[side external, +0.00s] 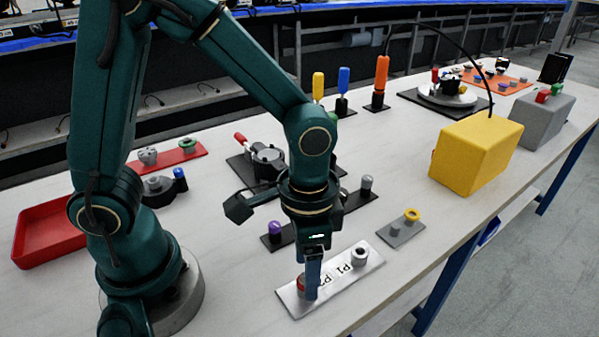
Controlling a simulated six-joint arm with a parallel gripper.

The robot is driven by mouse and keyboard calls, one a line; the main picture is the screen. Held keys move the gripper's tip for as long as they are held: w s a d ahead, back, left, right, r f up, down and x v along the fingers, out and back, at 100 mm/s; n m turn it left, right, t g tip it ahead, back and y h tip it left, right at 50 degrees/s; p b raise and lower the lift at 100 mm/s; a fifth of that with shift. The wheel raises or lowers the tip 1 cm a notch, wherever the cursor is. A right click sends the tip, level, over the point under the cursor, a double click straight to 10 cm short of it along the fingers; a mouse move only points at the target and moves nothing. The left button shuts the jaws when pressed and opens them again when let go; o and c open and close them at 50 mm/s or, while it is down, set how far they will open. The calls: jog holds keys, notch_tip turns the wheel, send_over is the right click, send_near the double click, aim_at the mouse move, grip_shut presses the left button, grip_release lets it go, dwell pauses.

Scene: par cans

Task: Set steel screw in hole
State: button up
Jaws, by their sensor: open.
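A silver plate (335,289) marked with P labels lies on the table in front of my arm. A short steel-coloured round part (360,256), which may be the steel screw or a socket, stands at its right end. My gripper (312,291) points straight down at the plate's left end, its jaws open. A red round part (300,284) sits beside the fingers there, partly hidden by them. I cannot make out the hole; the fingers cover part of that end. Another grey cylindrical piece (366,182) stands on a dark strip (352,203) behind.
A purple-topped piece (275,229) stands on the dark strip's left end. A small grey plate (401,233) with a yellow ring (412,214) lies right of the silver plate. A large yellow box (475,155) stands further right; a red tray (45,235) lies far left.

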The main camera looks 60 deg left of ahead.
jog(key=shift+r, duration=2.6)
jog(key=o, duration=0.4)
jog(key=shift+c, duration=0.2)
jog(key=shift+o, duration=0.9)
jog(key=shift+s, duration=0.1)
jog(key=shift+s+a+r+m, duration=0.1)
jog(key=shift+s+m, duration=0.1)
jog(key=shift+m, duration=0.6)
notch_tip(320, 180, up, 11)
jog(key=m, duration=1.2)
jog(key=f, duration=0.9)
jog(key=shift+w+f, duration=0.3)
jog(key=shift+f, duration=0.1)
